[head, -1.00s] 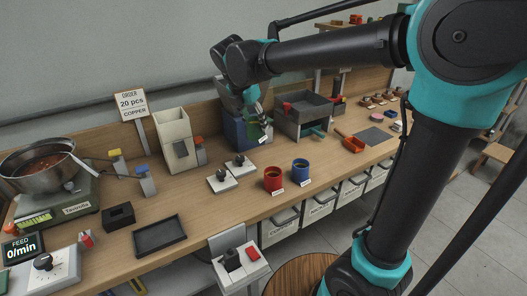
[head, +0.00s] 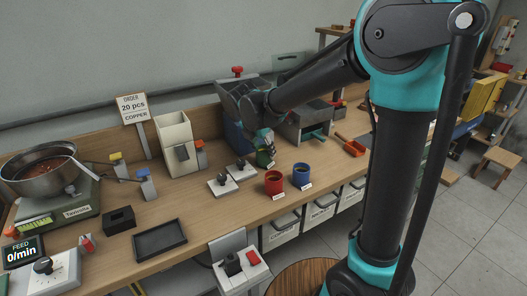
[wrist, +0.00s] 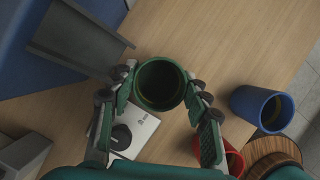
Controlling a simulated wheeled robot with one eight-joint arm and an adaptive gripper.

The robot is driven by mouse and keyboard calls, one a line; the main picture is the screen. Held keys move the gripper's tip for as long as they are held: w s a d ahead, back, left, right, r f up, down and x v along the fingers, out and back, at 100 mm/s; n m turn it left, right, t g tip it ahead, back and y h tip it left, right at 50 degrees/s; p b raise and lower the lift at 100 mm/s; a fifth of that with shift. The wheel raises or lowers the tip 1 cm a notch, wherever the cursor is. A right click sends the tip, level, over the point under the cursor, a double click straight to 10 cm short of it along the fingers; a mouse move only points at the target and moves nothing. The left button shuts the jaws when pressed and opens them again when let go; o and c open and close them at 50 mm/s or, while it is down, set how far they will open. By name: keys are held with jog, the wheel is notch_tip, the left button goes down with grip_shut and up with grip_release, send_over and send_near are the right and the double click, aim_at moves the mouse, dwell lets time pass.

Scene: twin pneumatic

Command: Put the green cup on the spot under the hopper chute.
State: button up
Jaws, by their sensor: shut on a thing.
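The green cup (head: 264,158) is upright between the fingers of my gripper (head: 267,137), left of and behind the red and blue cups. In the wrist view the green cup (wrist: 160,84) looks empty and both fingers (wrist: 160,92) press its sides. I cannot tell whether its base touches the bench. A blue hopper body with a grey chute (wrist: 75,38) is at upper left in the wrist view, apart from the cup. In the head view the grey hopper (head: 238,93) stands behind my arm. The spot under the chute cannot be made out.
The red cup (head: 274,182) and blue cup (head: 301,175) stand close to the right. White plates with black knobs (head: 222,184) lie to the left. A white dispenser (head: 175,145) and black tray (head: 159,239) are further left. An orange scoop (head: 352,147) lies right.

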jog(key=shift+a+f, duration=0.1)
jog(key=shift+f, duration=0.15)
jog(key=o, duration=1.2)
jog(key=shift+f, duration=0.1)
jog(key=shift+o, duration=0.2)
jog(key=v, duration=1.2)
jog(key=shift+s, duration=0.1)
